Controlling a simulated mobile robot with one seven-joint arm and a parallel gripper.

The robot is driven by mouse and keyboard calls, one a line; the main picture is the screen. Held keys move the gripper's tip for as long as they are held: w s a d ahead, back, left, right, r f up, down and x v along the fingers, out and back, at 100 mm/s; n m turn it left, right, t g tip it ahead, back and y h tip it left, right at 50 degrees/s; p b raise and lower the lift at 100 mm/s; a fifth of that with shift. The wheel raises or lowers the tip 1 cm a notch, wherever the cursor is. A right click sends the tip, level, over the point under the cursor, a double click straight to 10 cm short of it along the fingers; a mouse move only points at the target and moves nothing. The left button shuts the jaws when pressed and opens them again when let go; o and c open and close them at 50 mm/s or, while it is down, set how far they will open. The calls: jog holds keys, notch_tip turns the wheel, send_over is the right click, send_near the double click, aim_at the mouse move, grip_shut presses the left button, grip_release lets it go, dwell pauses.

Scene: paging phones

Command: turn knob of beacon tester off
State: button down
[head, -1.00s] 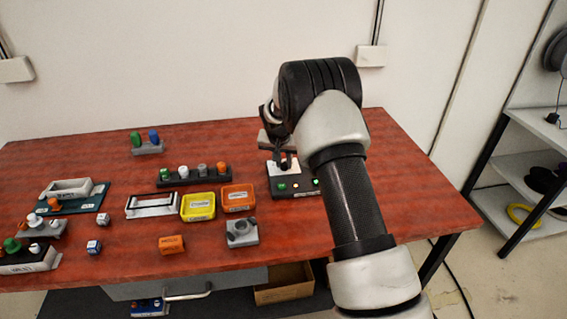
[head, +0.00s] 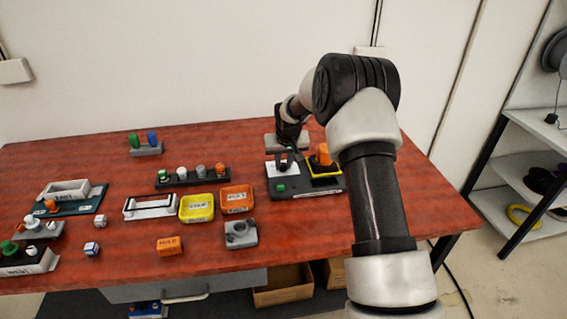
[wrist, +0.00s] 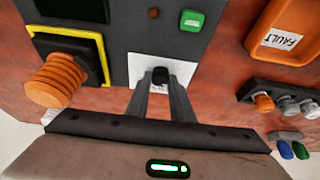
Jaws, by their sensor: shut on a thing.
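The beacon tester (head: 300,192) is a dark panel near the table's right side. In the wrist view it fills the upper left (wrist: 125,60). Its black knob (wrist: 160,74) sits on a white plate (wrist: 140,65), which also shows in the head view (head: 272,168). My gripper (wrist: 160,84) has its two fingers on either side of this knob, shut on it. In the head view, the fingertips are small and dark, and the knob's exact angle cannot be told.
An orange ridged knob (wrist: 57,80) stands in a yellow-framed black square beside the white plate. A green button (wrist: 192,21) is on the panel. An orange FAULT bin (wrist: 285,35), a yellow bin (head: 197,208) and a rack of pegs (head: 192,178) lie left of the tester.

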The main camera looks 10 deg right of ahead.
jog(key=c, duration=1.6)
grip_release()
jog(key=shift+o, duration=0.2)
jog(key=v, duration=1.7)
jog(key=shift+s+r, duration=0.15)
